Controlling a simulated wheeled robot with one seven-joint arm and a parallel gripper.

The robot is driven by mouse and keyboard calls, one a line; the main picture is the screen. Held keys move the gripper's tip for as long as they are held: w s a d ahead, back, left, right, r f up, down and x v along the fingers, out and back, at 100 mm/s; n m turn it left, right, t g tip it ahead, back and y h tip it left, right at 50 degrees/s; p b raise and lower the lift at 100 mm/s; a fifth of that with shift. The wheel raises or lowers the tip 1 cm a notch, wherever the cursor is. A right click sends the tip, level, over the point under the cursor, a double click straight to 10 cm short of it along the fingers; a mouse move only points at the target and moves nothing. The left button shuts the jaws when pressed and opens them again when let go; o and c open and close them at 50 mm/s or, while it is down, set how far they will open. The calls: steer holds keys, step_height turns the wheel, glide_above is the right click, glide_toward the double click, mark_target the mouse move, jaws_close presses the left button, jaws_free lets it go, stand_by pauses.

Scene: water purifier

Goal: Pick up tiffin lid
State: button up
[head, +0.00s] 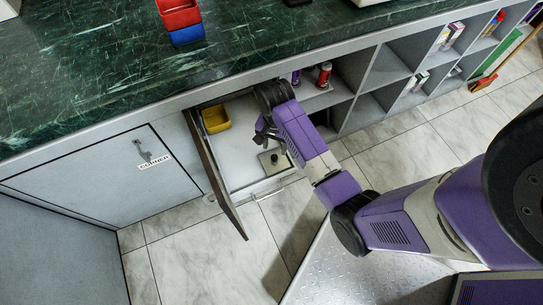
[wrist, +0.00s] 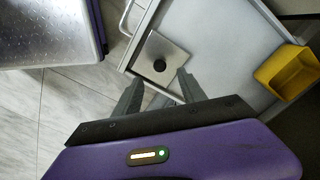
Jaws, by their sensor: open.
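The tiffin lid (wrist: 167,52) is a flat square metal plate with a dark round knob at its middle. It lies in the front corner of a white drawer (wrist: 210,40) in the wrist view. In the head view the lid (head: 280,166) lies near the drawer's front, partly hidden by my arm. My gripper (wrist: 160,85) is open and empty, with its two fingers spread and pointing towards the lid's near edge. In the head view my gripper (head: 265,135) hangs over the drawer. I cannot tell the exact height of the fingers above the lid.
A yellow container (head: 216,119) sits at the back left of the drawer. An open cabinet door (head: 222,185) stands left of the drawer. The green countertop (head: 100,70) overhangs behind, and open shelves (head: 385,75) with small items lie to the right.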

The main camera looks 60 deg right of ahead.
mark_target(274, 157)
step_height(274, 157, down, 6)
steer(key=shift+a+f+b, duration=0.15)
steer(key=shift+f+b, duration=0.05)
steer(key=shift+b, duration=0.6)
jaws_close()
